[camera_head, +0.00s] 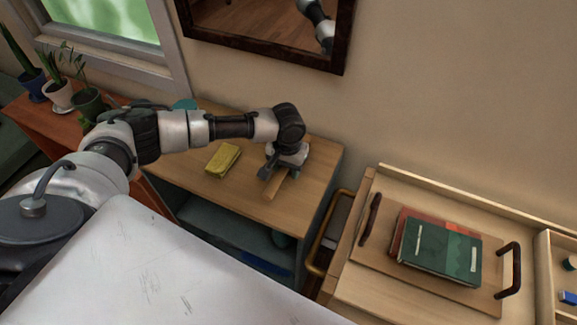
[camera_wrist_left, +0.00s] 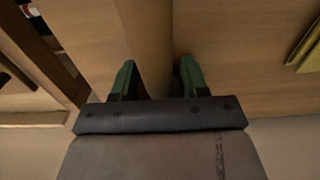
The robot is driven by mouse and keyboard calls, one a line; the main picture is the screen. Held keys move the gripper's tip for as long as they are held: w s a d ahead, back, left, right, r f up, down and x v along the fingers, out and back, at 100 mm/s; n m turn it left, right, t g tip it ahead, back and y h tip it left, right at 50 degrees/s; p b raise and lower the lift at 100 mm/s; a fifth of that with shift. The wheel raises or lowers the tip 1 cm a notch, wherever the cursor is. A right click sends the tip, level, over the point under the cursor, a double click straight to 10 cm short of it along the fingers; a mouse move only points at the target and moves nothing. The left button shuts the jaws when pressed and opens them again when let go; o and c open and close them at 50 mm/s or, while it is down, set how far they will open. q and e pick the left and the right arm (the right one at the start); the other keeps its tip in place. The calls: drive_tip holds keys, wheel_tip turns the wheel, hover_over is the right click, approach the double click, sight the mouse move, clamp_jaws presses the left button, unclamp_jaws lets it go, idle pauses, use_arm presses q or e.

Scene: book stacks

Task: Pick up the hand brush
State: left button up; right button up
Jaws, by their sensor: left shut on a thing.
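The hand brush (camera_head: 275,188) is on or just above the top of the small wooden cabinet (camera_head: 318,165). Its plain wooden part sticks out below my left gripper (camera_head: 277,172). In the left wrist view the brush (camera_wrist_left: 147,40) runs as a light wooden strip between the two green fingertips of the left gripper (camera_wrist_left: 158,77), which is shut on it. Its bristles are not visible. I cannot tell if it touches the cabinet top. My right gripper is not in view.
A yellow item (camera_head: 222,159) lies left of the gripper. To the right, a wooden cart (camera_head: 345,293) bears a tray (camera_head: 375,262) with stacked books (camera_head: 436,248). Potted plants (camera_head: 88,103) stand at the left. A framed mirror (camera_head: 340,50) hangs above.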

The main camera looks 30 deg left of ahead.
use_arm(q)
wheel_tip(320, 180, up, 3)
drive_tip(key=shift+w+f, duration=0.1)
drive_tip(key=d+r+b, duration=0.1)
drive_tip(key=d+r, duration=0.6)
drive_tip(key=d, duration=0.4)
drive_tip(key=shift+s+d+r+b, duration=0.2)
drive_tip(key=shift+s+d+b, duration=0.1)
drive_tip(key=shift+s+d, duration=0.1)
